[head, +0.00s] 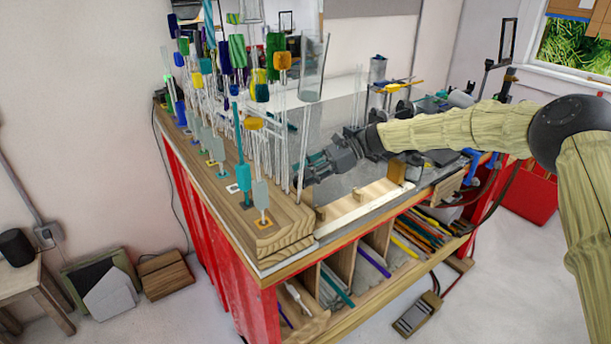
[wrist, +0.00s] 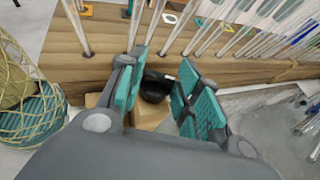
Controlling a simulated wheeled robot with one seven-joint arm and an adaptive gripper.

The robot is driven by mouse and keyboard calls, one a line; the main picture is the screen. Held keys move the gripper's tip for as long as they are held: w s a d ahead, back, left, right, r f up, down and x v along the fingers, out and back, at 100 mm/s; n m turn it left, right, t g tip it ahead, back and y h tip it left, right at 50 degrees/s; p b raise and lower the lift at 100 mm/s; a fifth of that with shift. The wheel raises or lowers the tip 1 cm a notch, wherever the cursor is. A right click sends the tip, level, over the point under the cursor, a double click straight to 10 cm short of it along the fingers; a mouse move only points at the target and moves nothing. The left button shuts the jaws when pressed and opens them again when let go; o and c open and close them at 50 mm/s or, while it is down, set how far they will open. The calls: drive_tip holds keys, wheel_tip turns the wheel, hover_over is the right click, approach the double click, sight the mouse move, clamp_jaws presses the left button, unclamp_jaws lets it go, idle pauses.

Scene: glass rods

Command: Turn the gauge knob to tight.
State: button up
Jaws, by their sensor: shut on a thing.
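My gripper (head: 311,166) reaches in from the right to the front edge of the wooden rod rack in the head view. In the wrist view, my gripper (wrist: 163,66) has its teal-padded fingers on either side of a dark round knob (wrist: 155,88), and they are shut on it. The knob sits low beside the rack edge, against a light wooden block. The pads hide parts of its sides. Its setting and any markings cannot be read. In the head view the knob is hidden or too small to make out.
The wooden rack (head: 290,218) holds many upright glass rods, close to my gripper; they also rise behind my fingers in the wrist view. A pale wooden strip (head: 355,207) lies along the bench's front. Cubbies below hold coloured rods (head: 420,230). Bench tools crowd the right.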

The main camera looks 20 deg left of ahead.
drive_tip(key=shift+w+a+n+g+h+b, duration=0.15)
drive_tip(key=shift+n+g+h+b, duration=0.25)
drive_tip(key=shift+n+g+h, duration=0.55)
drive_tip(key=shift+w+a+n+g+h+b, duration=0.15)
drive_tip(key=shift+n+g+h+b, duration=0.4)
drive_tip(key=shift+n+g, duration=0.55)
drive_tip(key=shift+n+h, duration=0.3)
drive_tip(key=shift+n, duration=0.05)
drive_tip(key=o, duration=0.7)
drive_tip(key=shift+d, duration=0.1)
drive_tip(key=v, duration=0.7)
drive_tip(key=shift+w, duration=0.15)
drive_tip(key=shift+d, duration=0.15)
